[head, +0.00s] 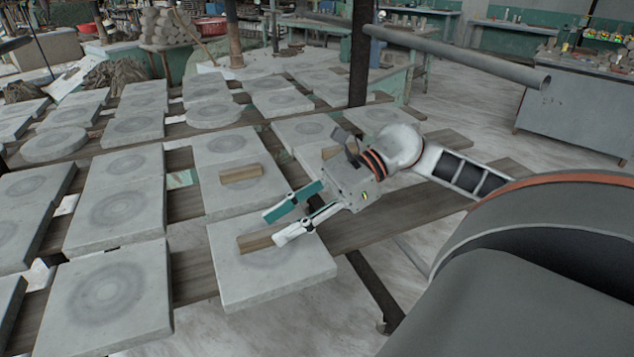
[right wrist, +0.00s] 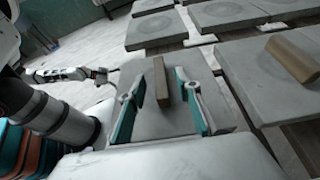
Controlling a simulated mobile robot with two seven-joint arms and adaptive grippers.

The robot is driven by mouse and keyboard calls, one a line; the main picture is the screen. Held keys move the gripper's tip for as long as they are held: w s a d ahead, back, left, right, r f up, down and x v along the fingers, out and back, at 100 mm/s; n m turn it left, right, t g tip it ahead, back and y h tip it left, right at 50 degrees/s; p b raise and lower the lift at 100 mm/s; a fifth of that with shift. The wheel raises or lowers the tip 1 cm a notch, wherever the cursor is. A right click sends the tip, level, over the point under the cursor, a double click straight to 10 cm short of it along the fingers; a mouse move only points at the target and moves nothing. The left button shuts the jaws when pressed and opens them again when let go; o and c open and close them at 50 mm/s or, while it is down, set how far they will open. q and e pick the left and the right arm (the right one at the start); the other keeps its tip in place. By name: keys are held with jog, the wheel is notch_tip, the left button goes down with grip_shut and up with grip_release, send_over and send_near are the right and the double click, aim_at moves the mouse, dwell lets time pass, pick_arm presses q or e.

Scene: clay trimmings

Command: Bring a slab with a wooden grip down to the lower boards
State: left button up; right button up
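A grey slab (head: 290,270) with a wooden grip (head: 254,242) across its middle lies on the nearest board at centre. My right gripper (head: 273,228) is open at the right end of that grip. In the right wrist view the two teal-and-white fingers (right wrist: 160,76) stand on either side of the grip (right wrist: 161,88), apart from it. I cannot tell their exact height above the slab. A second slab (head: 220,203) with a wooden grip (head: 241,173) lies just behind. My left gripper (right wrist: 100,75) appears small at left in the right wrist view; its fingers are unclear.
Several more grey slabs, such as this front-left one (head: 105,300), lie on wooden boards at left and behind. A bare stretch of board (head: 400,215) lies at right. A dark post (head: 360,55) and a slanting pipe (head: 460,57) stand behind my right arm.

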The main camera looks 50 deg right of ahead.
jog(key=v, duration=0.8)
